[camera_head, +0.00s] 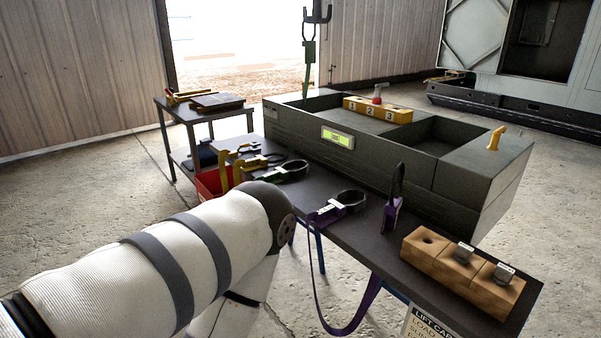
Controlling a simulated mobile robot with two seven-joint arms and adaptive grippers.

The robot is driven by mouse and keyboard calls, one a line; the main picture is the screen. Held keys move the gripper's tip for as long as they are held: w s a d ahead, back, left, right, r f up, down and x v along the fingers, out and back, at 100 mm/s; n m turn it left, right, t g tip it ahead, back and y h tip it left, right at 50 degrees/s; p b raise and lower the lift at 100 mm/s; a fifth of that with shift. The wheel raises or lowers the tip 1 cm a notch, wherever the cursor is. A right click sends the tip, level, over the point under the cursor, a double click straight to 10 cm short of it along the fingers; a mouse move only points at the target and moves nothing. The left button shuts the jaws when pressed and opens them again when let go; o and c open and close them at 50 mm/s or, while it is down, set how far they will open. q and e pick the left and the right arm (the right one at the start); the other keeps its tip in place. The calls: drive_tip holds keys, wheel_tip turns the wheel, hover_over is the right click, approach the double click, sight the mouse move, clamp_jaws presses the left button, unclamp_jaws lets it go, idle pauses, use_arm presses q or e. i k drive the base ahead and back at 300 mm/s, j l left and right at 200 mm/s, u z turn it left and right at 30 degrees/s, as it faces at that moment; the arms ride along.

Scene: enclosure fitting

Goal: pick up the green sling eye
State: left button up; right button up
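A dark ring-shaped fitting with green on it (291,171) lies on the dark table, just beyond my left arm's elbow. A green strap (308,60) hangs from a dark hook (317,14) and runs down to the back left of the dark enclosure (300,128). I cannot tell which green part is the sling eye. My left arm comes in from the left, bends at a dark joint and drops toward the bottom of the picture. Its gripper is out of view, and so is my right gripper.
A purple strap with a dark ring (349,199) hangs over the table's front edge. An upright purple piece (393,202) stands beside it. A wooden block (432,258) holds two grey pieces. A red bin (207,184) and yellow piece (226,166) are left. A yellow numbered block (377,108) sits on the enclosure.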

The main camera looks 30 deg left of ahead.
sight(280, 174)
drive_tip(key=i+j+z, duration=0.1)
drive_tip(key=j, duration=0.5)
drive_tip(key=i+j+z, duration=0.1)
drive_tip(key=j, duration=0.5)
drive_tip(key=i+j+z, duration=0.15)
drive_tip(key=j, duration=0.45)
